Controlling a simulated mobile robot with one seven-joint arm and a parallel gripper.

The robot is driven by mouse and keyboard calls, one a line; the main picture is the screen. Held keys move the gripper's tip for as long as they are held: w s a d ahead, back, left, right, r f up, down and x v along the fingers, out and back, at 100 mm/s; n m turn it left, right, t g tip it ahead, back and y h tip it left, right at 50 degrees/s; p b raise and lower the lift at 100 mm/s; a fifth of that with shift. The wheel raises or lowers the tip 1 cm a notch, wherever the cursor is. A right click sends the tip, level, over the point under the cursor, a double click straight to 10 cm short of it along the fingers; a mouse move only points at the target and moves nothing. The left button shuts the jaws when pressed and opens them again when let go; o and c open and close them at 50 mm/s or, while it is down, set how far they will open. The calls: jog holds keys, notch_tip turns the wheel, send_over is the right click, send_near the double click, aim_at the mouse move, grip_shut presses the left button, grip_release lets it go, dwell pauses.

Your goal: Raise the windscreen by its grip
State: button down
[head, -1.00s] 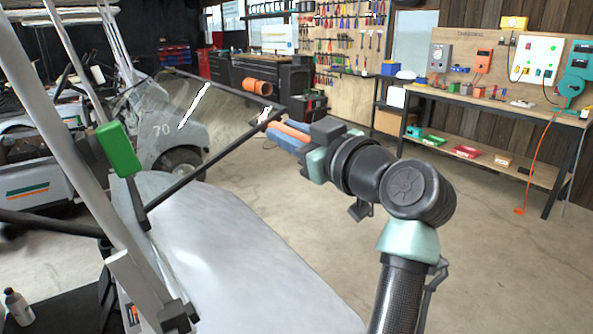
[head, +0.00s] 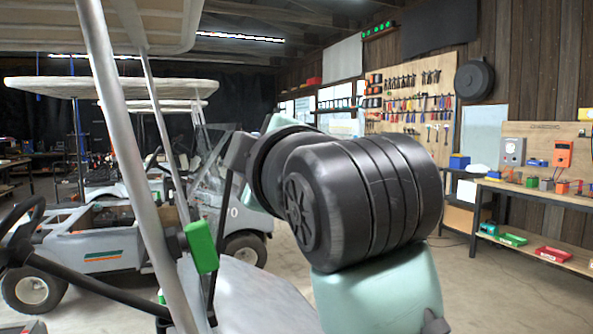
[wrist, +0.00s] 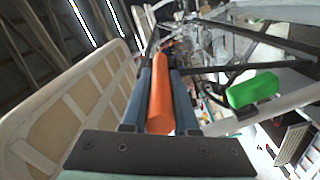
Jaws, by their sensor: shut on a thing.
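The windscreen is a clear panel with a dark frame (head: 225,205); in the head view it stands steeply, seen nearly edge-on, beside the cart's pale front post (head: 133,170). Its orange grip (wrist: 160,95) lies lengthwise between the two blue fingers of my gripper (wrist: 160,72) in the wrist view. The gripper is shut on it. In the head view my own arm hides the fingers and the grip. A green block (head: 201,247) sits on the front post and also shows in the wrist view (wrist: 253,90), right of the fingers and apart from them.
The cart roof (head: 150,25) hangs over the upper left; its ribbed underside (wrist: 80,105) is close on the left in the wrist view. The pale bonnet (head: 250,295) lies below. A steering wheel (head: 20,232) is at left. A workbench (head: 535,210) stands at right beyond open floor.

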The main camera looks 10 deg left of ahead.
jog(key=s+a+n, duration=0.5)
jog(key=s+a, duration=0.1)
jog(key=a, duration=0.2)
jog(key=shift+w+b, duration=0.1)
jog(key=shift+b, duration=0.2)
jog(key=c, duration=0.7)
grip_release()
jog(key=shift+a, duration=0.15)
